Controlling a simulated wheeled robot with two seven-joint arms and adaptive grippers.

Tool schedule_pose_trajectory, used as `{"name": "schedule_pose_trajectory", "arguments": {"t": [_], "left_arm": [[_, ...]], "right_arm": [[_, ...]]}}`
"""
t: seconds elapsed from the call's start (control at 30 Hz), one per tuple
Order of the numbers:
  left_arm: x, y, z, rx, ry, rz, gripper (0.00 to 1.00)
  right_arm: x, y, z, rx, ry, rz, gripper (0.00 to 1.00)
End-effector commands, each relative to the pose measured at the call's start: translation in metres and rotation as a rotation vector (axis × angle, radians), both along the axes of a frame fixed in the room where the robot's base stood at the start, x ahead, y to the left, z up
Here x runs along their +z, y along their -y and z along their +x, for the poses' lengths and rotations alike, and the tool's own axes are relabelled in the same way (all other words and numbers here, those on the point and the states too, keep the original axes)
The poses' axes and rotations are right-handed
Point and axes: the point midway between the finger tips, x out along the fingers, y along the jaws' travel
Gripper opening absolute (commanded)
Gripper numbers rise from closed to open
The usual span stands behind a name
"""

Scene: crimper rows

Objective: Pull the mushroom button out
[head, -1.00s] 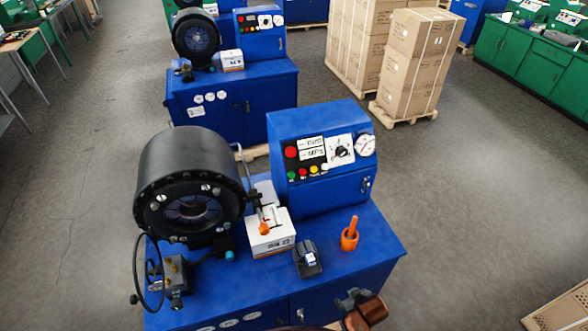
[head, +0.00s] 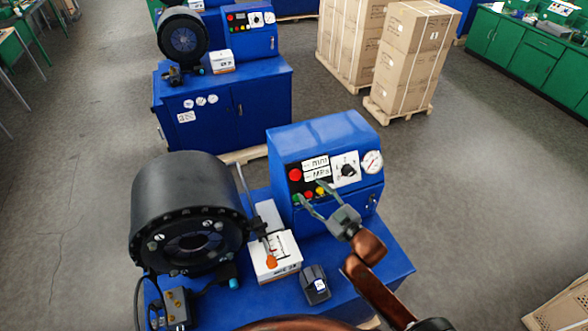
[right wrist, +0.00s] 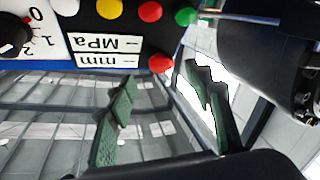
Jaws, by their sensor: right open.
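The red mushroom button (head: 295,175) sits at the upper left of the blue control box's (head: 320,140) front panel, beside the "mm" and "MPa" labels. In the right wrist view, which shows the panel upside down, the button (right wrist: 160,63) lies between the tips of my right gripper (right wrist: 159,76). In the head view my right gripper (head: 311,190) is open and empty, its fingers pointing at the panel just below the button. Whether a finger touches the panel I cannot tell. My left gripper is not in view.
Small coloured buttons (head: 320,190) line the panel's lower edge; a dial and a gauge (head: 372,162) are to the right. The black crimper head (head: 187,210) stands left. A white box (head: 275,256) and a small black device (head: 315,284) lie on the blue bench (head: 384,262).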

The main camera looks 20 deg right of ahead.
Motion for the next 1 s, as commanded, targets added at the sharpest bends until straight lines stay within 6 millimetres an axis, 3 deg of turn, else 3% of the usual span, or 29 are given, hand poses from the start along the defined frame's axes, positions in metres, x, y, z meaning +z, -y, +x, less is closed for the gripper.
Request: {"name": "schedule_pose_trajectory", "arguments": {"t": [0.13, 0.33, 0.43, 0.6, 0.8, 0.93, 1.0], "left_arm": [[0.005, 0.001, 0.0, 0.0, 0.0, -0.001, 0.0], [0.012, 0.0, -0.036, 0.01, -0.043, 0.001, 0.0], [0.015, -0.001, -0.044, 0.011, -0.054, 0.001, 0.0], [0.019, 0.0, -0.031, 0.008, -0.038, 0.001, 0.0], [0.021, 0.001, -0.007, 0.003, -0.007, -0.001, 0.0], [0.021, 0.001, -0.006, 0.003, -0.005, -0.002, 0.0], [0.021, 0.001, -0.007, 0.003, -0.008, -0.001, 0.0]], "right_arm": [[0.007, -0.004, 0.013, 0.009, 0.016, 0.001, 0.47], [0.007, -0.012, 0.045, 0.009, 0.014, 0.0, 0.47], [0.006, -0.015, 0.058, 0.007, 0.013, 0.001, 0.47], [0.005, -0.017, 0.073, 0.007, 0.013, 0.0, 0.47], [0.003, -0.018, 0.076, 0.006, 0.011, -0.001, 0.47], [0.003, -0.018, 0.076, 0.006, 0.011, -0.001, 0.47], [0.003, -0.018, 0.076, 0.006, 0.011, -0.001, 0.43]]}}
